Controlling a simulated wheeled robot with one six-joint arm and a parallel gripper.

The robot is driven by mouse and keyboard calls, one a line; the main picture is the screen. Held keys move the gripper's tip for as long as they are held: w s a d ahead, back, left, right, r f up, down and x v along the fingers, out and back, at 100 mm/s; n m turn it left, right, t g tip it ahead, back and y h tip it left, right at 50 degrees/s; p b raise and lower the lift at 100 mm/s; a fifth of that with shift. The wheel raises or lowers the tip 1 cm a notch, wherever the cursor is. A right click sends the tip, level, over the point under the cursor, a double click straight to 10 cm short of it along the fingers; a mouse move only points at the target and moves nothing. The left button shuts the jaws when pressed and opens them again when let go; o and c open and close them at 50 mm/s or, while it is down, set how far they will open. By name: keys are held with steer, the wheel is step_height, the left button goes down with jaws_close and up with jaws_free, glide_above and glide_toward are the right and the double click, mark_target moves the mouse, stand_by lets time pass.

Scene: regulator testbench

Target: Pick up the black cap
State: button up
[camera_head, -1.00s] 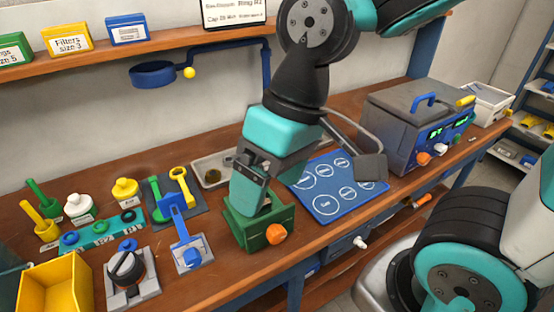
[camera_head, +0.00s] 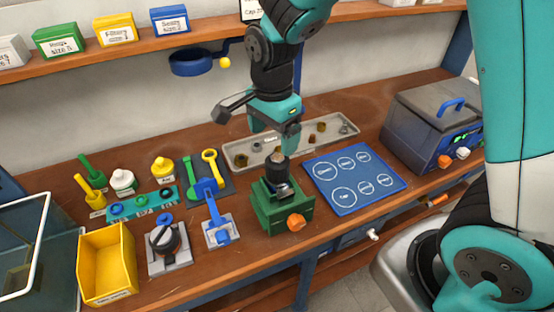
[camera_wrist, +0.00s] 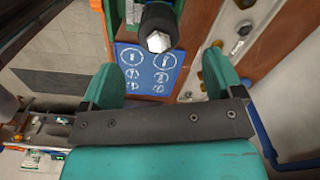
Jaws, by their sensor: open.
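The black cap (camera_head: 277,163) seems to be the dark round piece on top of a part with a silvery section, held upright in the green vise (camera_head: 285,212). In the wrist view a black cylinder with a bright hex end (camera_wrist: 158,30) shows at the top, just beyond my fingertips and roughly in line with the gap. My gripper (camera_head: 276,146) points down just above this piece. In the wrist view my gripper (camera_wrist: 164,75) has its two teal fingers wide apart with nothing between them.
A blue mat with white circles (camera_head: 355,182) lies right of the vise. A grey tray with small parts (camera_head: 236,157) is behind it. A blue-handled fixture (camera_head: 219,232) and a yellow bin (camera_head: 106,265) stand left. A grey machine (camera_head: 430,125) stands right.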

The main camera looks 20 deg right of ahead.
mark_target(275, 158)
step_height(275, 158, down, 4)
steer(key=shift+f+p, duration=0.25)
steer(key=shift+p, duration=0.1)
steer(key=shift+s+d+f+p, duration=0.1)
steer(key=shift+f+p, duration=0.4)
steer(key=shift+f, duration=0.85)
steer(key=shift+s+d+f+p, duration=0.1)
steer(key=shift+f+p, duration=0.4)
steer(key=shift+f, duration=0.8)
steer(key=c, duration=0.9)
steer(key=shift+r, duration=0.1)
steer(key=shift+c, duration=0.2)
